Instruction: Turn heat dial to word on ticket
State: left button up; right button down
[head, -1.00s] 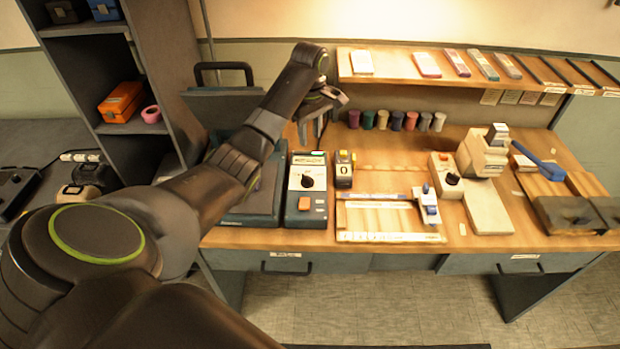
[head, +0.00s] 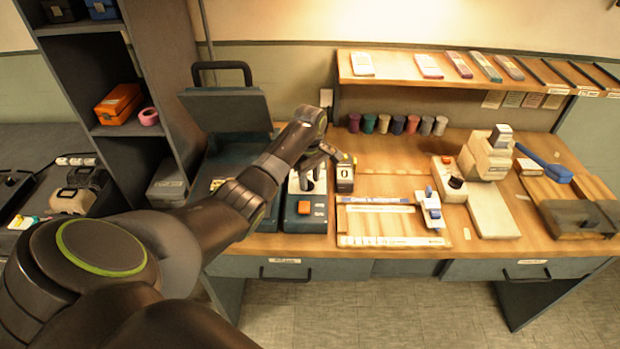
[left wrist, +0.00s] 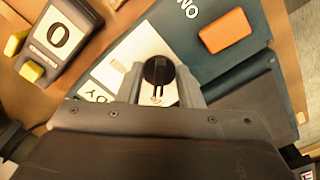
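The dial is a black knob (left wrist: 158,71) on a white plate of the blue-grey control box (head: 305,221). The box has an orange button (head: 304,208), which also shows in the left wrist view (left wrist: 226,31). My left gripper (head: 314,173) is over the dial, pointing down. In the left wrist view, its two grey fingers (left wrist: 160,88) stand apart on either side of the knob; I cannot tell whether they touch it. Lettering ending in "DY" shows near the left finger. The dial's words are hidden or too small to read. I cannot make out which paper is the ticket. My right gripper is out of view.
A black counter reading 0 (head: 344,174) stands close right of the control box. A dark press with a raised lid (head: 226,108) is on its left. A wooden frame (head: 390,241) and a second box with a dark knob (head: 456,182) stand further right.

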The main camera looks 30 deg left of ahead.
pick_arm(q)
jog(key=shift+f, duration=0.3)
grip_shut()
jog(key=shift+r, duration=0.1)
